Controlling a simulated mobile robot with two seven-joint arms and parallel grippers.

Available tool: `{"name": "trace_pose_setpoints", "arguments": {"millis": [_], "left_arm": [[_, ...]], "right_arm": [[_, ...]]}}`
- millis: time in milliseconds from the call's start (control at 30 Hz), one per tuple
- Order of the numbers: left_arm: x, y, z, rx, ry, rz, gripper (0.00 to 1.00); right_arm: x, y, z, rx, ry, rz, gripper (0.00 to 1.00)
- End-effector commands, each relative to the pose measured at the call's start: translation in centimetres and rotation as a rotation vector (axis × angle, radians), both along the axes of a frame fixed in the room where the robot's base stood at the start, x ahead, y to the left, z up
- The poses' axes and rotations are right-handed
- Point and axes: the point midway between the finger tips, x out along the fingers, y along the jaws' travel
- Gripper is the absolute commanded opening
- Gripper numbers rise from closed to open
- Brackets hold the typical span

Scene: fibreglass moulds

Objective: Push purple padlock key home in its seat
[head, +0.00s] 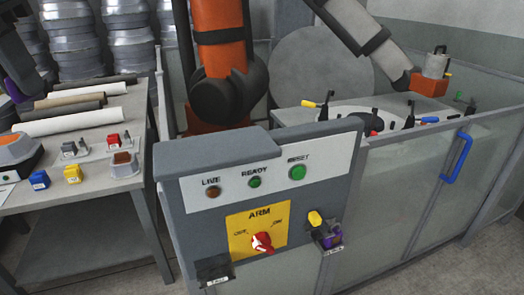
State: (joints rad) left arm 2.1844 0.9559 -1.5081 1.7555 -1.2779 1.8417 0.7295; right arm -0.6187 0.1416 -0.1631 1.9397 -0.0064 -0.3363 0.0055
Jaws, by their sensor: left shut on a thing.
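My left gripper (12,98) is at the far left edge, over the left table, mostly cut off by the frame. It is shut on a small purple piece (18,88), which looks to be the purple padlock key; its shape is hard to make out. A purple padlock (332,241) with a pale label sits in a dark holder at the lower right corner of the grey control box (165,200). A yellow piece (315,218) is just above it. The left gripper is far to the left of this holder, not touching it. My right gripper is not in view.
The left table (60,225) holds rolls (72,122), a blue padlock (39,181) and a yellow padlock (73,173). The box has a red switch (262,242) and a dark bracket (213,269). Clear panels with a blue handle (458,158) fence an orange arm (220,60).

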Motion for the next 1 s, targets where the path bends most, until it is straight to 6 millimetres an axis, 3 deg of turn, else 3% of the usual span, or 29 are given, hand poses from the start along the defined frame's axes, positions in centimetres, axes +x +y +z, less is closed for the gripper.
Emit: {"name": "trace_pose_setpoints", "arguments": {"millis": [500, 1000], "left_arm": [[2.6, 0.9, -11.6, -0.008, 0.006, -1.056, 0.0], [1.8, -0.3, -23.6, -0.014, 0.006, -2.172, 0.0]], "right_arm": [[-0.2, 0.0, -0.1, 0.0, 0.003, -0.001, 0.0], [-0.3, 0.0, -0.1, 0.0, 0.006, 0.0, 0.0]]}}
